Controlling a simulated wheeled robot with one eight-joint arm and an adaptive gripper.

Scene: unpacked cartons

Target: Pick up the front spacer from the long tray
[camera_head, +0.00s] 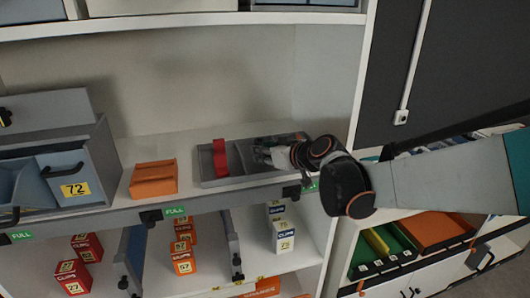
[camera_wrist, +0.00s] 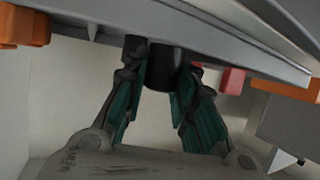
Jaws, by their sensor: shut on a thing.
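The long grey tray (camera_head: 222,182) lies on the middle shelf, with dividers across it and a red block (camera_head: 220,157) standing in its left part. My gripper (camera_head: 262,154) reaches in from the right over the right half of the tray. In the wrist view, my gripper's green-padded fingers (camera_wrist: 160,82) are closed around a dark round piece, which I take to be the front spacer (camera_wrist: 161,62). The spacer is too small to make out in the head view. The tray's grey wall (camera_wrist: 235,45) runs close beyond the fingertips. I cannot tell whether the spacer still touches the tray.
An orange block (camera_head: 153,178) sits left of the tray, and a grey bin labelled 72 (camera_head: 75,186) stands further left. Small red, orange and white boxes stand on the shelf below. The cabinet's right upright (camera_head: 362,75) is close to my arm. An upper shelf hangs overhead.

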